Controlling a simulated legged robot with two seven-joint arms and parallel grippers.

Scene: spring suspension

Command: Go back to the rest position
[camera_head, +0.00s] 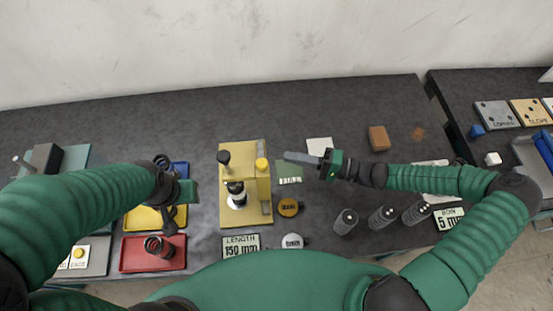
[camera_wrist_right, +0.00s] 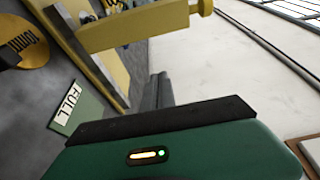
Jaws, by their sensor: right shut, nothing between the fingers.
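My right gripper (camera_head: 298,158) reaches in from the right and hangs over the table, just right of the yellow press fixture (camera_head: 262,212). Its fingers are shut with nothing between them, and they also show in the right wrist view (camera_wrist_right: 158,92). The yellow fixture shows there too (camera_wrist_right: 140,27). A dark spring part (camera_head: 236,195) stands in the fixture, apart from the gripper. My left gripper (camera_head: 183,195) is at the left, over the coloured trays; its fingers are too hidden to tell how they stand.
Blue, yellow (camera_head: 143,220) and red (camera_head: 128,255) trays lie at the left; the red one holds a dark spring (camera_head: 158,246). Several grey cylinders (camera_head: 346,222) stand front right. A brown block (camera_head: 379,138) lies behind my right forearm. The back of the table is clear.

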